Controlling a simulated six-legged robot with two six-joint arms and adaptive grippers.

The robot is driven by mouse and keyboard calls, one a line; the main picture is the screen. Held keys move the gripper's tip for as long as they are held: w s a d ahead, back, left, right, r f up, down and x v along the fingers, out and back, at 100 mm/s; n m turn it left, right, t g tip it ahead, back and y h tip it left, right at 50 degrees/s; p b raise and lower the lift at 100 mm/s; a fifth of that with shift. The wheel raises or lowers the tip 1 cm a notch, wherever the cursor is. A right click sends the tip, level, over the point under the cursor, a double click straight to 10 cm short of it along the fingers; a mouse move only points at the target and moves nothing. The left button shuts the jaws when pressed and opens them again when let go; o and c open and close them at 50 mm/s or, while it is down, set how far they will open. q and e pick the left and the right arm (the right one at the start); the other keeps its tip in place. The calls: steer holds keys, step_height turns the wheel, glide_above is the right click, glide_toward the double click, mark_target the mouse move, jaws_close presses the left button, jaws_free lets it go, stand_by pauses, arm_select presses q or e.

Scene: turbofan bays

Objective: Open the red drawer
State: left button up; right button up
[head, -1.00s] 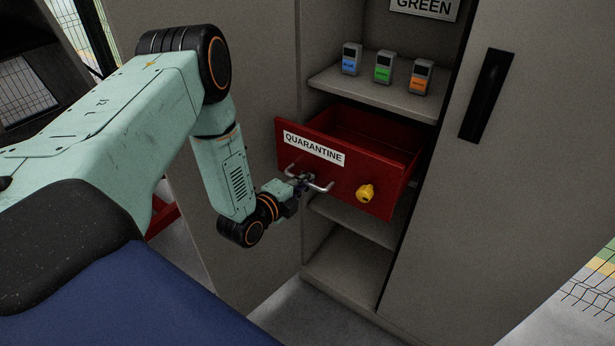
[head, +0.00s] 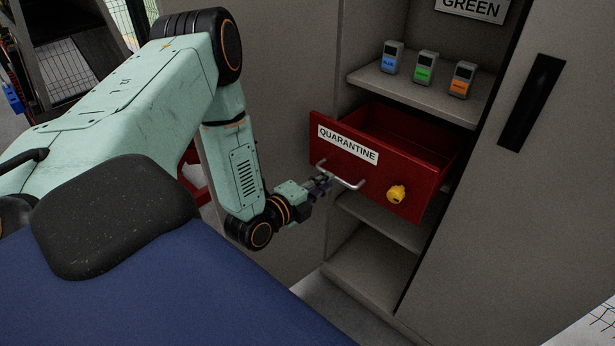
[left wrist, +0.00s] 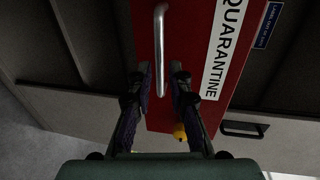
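The red drawer (head: 425,185) stands pulled out of the cabinet, its empty-looking red inside showing. Its front carries a white QUARANTINE label (head: 347,144), a silver bar handle (head: 345,181) and a yellow knob (head: 397,193). My left gripper (head: 326,178) is at the handle, in front of the drawer. In the left wrist view its two fingers (left wrist: 161,80) are spread apart, one on each side of the handle (left wrist: 160,45), with gaps between fingers and bar. My right gripper is out of view.
Above the drawer, a shelf (head: 415,88) holds blue, green and orange-labelled devices. A lower shelf (head: 380,222) is bare. The grey door with a black handle (head: 531,102) stands at right. A grey panel (head: 270,60) is left of the drawer, behind my arm.

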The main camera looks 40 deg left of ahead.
arm_select(q)
steer(key=s+r, duration=0.1)
steer(key=s, duration=0.5)
steer(key=shift+s+r, duration=0.2)
steer(key=shift+s, duration=0.2)
steer(key=shift+a, duration=0.1)
steer(key=s+d+f+n+g, duration=0.6)
steer(key=s+f+n+g, duration=0.2)
steer(key=f+n, duration=0.55)
steer(key=s+d+f+n+g+b, duration=0.2)
steer(key=s+d+g, duration=0.1)
steer(key=s, duration=0.5)
steer(key=s+d+f+n+g+b, duration=0.2)
steer(key=s+d+n+g, duration=0.1)
steer(key=s, duration=0.6)
steer(key=shift+d+f+g+y+b, duration=0.3)
steer(key=shift+f+g+b, duration=0.1)
steer(key=shift+g, duration=0.5)
